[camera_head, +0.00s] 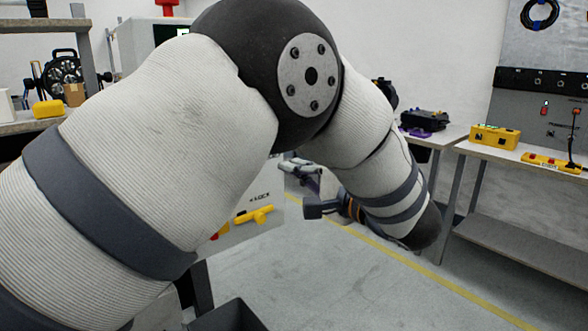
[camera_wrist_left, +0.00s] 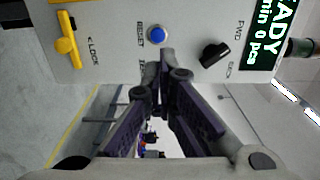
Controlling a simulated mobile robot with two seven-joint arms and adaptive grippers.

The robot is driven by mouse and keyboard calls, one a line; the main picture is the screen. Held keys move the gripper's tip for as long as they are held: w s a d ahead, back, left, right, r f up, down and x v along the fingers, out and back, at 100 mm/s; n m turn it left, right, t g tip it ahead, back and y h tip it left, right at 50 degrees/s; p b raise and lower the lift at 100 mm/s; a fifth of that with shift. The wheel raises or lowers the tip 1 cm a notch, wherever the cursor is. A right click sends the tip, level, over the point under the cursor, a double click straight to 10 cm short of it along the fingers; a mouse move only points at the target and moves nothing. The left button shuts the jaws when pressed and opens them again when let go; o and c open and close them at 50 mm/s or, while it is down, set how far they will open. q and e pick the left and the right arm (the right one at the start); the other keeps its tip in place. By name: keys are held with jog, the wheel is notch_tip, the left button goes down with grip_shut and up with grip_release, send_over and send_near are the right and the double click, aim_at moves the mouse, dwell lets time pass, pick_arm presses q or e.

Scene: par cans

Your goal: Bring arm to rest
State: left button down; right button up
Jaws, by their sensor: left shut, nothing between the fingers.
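My left arm fills much of the head view, bent at a dark elbow joint. My left gripper (camera_head: 300,168) shows small beyond the forearm, in front of a white machine panel (camera_head: 262,232). In the left wrist view my left gripper (camera_wrist_left: 165,65) has its dark fingers meeting at the tips, shut and empty. The tips appear over the lower edge of the panel (camera_wrist_left: 110,15); I cannot tell whether they touch it. The panel carries a blue button (camera_wrist_left: 157,35), a black knob (camera_wrist_left: 215,53) and a yellow handle (camera_wrist_left: 66,40). My right gripper is not in view.
A bench (camera_head: 520,158) on the right holds a yellow case (camera_head: 495,137).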

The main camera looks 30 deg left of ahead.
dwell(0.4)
pick_arm(q)
notch_tip(320, 180, down, 23)
jog(key=s+a+m+t+h, duration=0.2)
jog(key=t+h, duration=0.2)
jog(key=h, duration=0.4)
jog(key=s+d+f+n+g+h, duration=0.1)
jog(key=s+f+g+h, duration=0.25)
jog(key=s+f, duration=0.8)
jog(key=s+d+f+n+g+h, duration=0.1)
jog(key=s+f+g, duration=0.1)
jog(key=s+f, duration=0.35)
jog(key=s+d+f+n+g+h, duration=0.1)
jog(key=s+f+g+h, duration=0.15)
jog(key=s, duration=0.55)
jog(key=s+d+n+g+h, duration=0.1)
jog(key=s+n+g, duration=0.3)
jog(key=s, duration=1.4)
jog(key=shift+s+d+g+h, duration=0.3)
jog(key=shift+d+g, duration=0.1)
jog(key=shift+g, duration=0.3)
jog(key=shift+r, duration=0.1)
